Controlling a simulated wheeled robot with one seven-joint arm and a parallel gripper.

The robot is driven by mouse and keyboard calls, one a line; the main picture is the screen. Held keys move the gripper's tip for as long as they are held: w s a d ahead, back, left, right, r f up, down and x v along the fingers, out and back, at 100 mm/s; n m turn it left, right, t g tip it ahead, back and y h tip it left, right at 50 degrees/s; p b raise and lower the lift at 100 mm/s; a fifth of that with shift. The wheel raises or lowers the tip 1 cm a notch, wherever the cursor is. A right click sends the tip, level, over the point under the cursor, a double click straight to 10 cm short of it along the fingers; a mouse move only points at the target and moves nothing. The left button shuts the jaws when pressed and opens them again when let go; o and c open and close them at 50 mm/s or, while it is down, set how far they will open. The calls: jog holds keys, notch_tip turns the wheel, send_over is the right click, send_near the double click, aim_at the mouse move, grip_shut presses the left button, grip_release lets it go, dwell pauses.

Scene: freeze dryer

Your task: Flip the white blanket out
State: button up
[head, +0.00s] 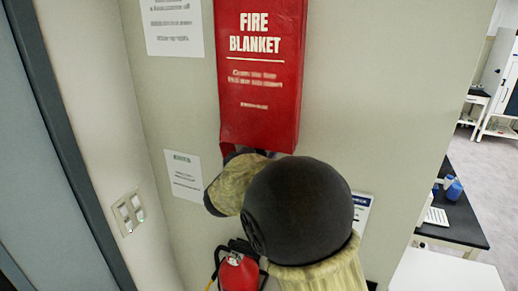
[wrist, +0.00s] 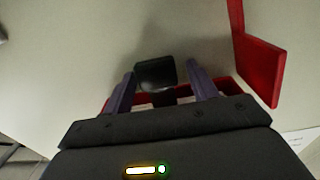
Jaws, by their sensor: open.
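A red fire blanket case (head: 262,75) hangs on the wall in the head view, with white lettering on its front. My arm reaches up to its lower end and hides my gripper there. In the wrist view my gripper (wrist: 158,82) is open, its two purple fingers at the red case's underside (wrist: 238,92). A black piece (wrist: 155,73) shows between the fingers; I cannot tell what it is. Small pale bits of what looks like the white blanket (wrist: 185,100) show inside the red edge, partly hidden by the gripper. I cannot tell whether the fingers touch them.
A red fire extinguisher (head: 238,272) is low on the wall, partly behind my arm. Paper notices (head: 184,176) and a switch plate (head: 129,212) are on the walls. A red panel (wrist: 258,65) stands out at the right in the wrist view. A dark bench (head: 458,222) is at the right.

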grip_shut()
notch_tip(320, 180, down, 11)
jog(key=b, duration=0.8)
jog(key=shift+r, duration=0.15)
jog(key=shift+s, duration=0.1)
jog(key=shift+c, duration=1.3)
grip_release()
jog(key=shift+o, duration=1.3)
jog(key=shift+s+r, duration=0.1)
jog(key=b+v, duration=0.5)
jog(key=v, duration=1.2)
